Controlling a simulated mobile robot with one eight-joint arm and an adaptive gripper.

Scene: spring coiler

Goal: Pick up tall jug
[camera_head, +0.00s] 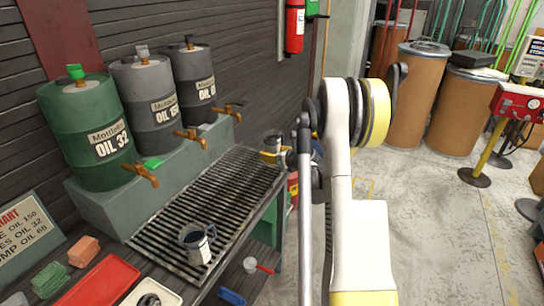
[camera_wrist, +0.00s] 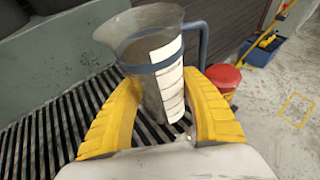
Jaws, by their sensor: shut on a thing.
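The tall jug (camera_wrist: 155,65) is clear grey with a blue band, a blue handle on the right and a white label strip. In the wrist view it stands between the two yellow fingers of my gripper (camera_wrist: 165,115), which is shut on it. In the head view my gripper (camera_head: 276,156) is at the far end of the slatted grate (camera_head: 190,205), partly hidden behind my arm, and the jug shows only as a small dark shape there. I cannot tell whether its base touches the grate.
Another jug (camera_head: 198,244) with a dark handle and pale label stands on the near grate. A green drum (camera_head: 85,120) and two grey drums with brass taps line the wall. A red tray (camera_head: 98,282) lies at front left. A red bucket (camera_wrist: 224,78) is beyond the grate's edge.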

